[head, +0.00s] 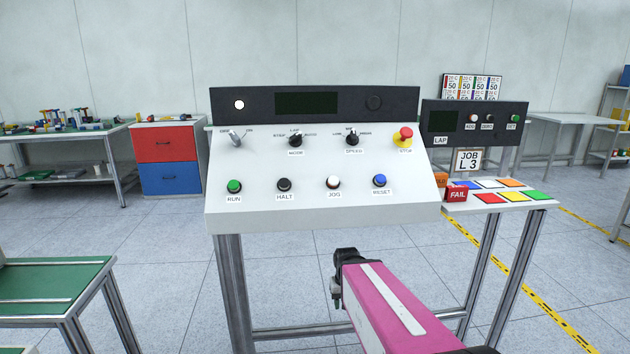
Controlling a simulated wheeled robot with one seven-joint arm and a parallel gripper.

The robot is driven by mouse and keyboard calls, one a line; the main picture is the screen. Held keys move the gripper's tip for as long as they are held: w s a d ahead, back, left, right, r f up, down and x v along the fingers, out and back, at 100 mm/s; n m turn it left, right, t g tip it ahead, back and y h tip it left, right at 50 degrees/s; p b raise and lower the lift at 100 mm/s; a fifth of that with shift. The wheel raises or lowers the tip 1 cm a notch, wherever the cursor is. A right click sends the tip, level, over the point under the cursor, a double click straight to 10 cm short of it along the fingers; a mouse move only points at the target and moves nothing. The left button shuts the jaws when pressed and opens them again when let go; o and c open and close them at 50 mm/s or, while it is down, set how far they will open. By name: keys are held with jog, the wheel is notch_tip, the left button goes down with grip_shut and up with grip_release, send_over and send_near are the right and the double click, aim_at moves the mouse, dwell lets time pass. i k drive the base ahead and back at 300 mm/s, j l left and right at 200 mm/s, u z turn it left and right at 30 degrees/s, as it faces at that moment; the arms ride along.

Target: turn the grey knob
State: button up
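The grey knob (236,139) sits at the upper left of the sloped white control panel (320,215), with small labels on either side, the right one seeming to read ON. Its handle points toward the upper left. My gripper (337,299) is at the dark end of my pink arm, low in front of the panel and to the right of the knob, well apart from it. Only a small part of the gripper shows, and its fingers are too hidden to tell whether they are open or shut.
Two black knobs, MODE (296,141) and SPEED (352,139), and a red STOP button (403,134) share the knob's row. Below are the RUN (234,186), HALT (284,185), JOG (333,182) and RESET (379,181) buttons. A side shelf (455,208) adjoins at right.

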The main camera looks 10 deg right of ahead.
aim_at(236, 142)
jog(key=i+j+z, duration=0.15)
jog(key=z, duration=0.3)
jog(key=i+j+z, duration=0.25)
jog(key=z, duration=0.25)
jog(key=i+j+z, duration=0.1)
jog(key=j+z, duration=0.2)
jog(key=z, duration=0.15)
jog(key=k+j+u, duration=0.2)
jog(key=k+j, duration=0.15)
jog(key=k+l+u, duration=0.2)
jog(key=k+l, duration=0.15)
